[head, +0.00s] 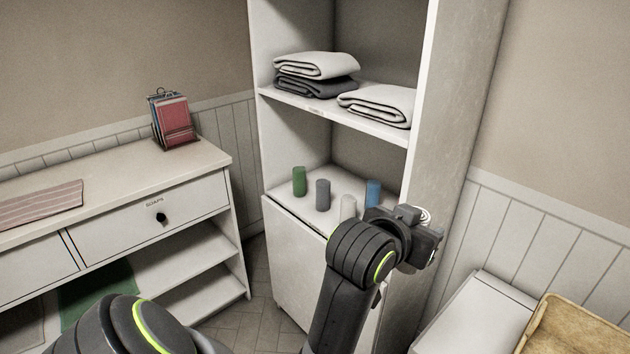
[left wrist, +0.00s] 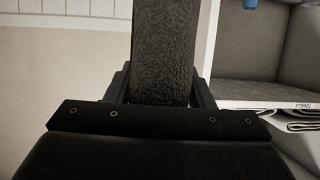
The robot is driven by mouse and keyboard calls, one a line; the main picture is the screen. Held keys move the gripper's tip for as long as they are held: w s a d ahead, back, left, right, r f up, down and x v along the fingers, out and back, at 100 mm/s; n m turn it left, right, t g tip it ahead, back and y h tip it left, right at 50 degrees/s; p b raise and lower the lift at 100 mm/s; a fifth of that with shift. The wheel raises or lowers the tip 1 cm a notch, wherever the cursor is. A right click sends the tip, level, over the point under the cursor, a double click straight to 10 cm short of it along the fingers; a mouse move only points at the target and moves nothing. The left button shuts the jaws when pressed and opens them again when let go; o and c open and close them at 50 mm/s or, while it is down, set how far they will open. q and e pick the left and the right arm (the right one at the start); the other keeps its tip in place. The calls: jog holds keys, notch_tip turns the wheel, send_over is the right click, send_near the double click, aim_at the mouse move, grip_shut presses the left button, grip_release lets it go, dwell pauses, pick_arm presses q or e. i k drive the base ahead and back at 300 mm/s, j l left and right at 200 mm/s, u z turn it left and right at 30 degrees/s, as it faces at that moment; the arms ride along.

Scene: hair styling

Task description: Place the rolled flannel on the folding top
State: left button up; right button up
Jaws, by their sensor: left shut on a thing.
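My left gripper (head: 424,230) is shut on a rolled flannel, in front of the right side of the tall shelf unit. My right gripper is not in view.
Several upright rolls stand on the unit's lower shelf: green (head: 299,181), grey (head: 322,195), white (head: 347,208) and blue (head: 373,192). Folded towels (head: 376,103) lie above. The counter carries a striped cloth (head: 40,203) and a red upright stack (head: 172,120); between them it is bare.

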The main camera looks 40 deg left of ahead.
aim_at(138, 178)
jog(key=j+u, duration=0.1)
jog(key=u, duration=0.3)
jog(key=i+j+u, duration=0.1)
jog(key=u, duration=0.3)
jog(key=i+u, duration=0.1)
jog(key=u, duration=0.3)
jog(key=i+j+u, duration=0.3)
jog(key=i, duration=0.35)
jog(key=i+u, duration=0.3)
jog(key=i, duration=0.4)
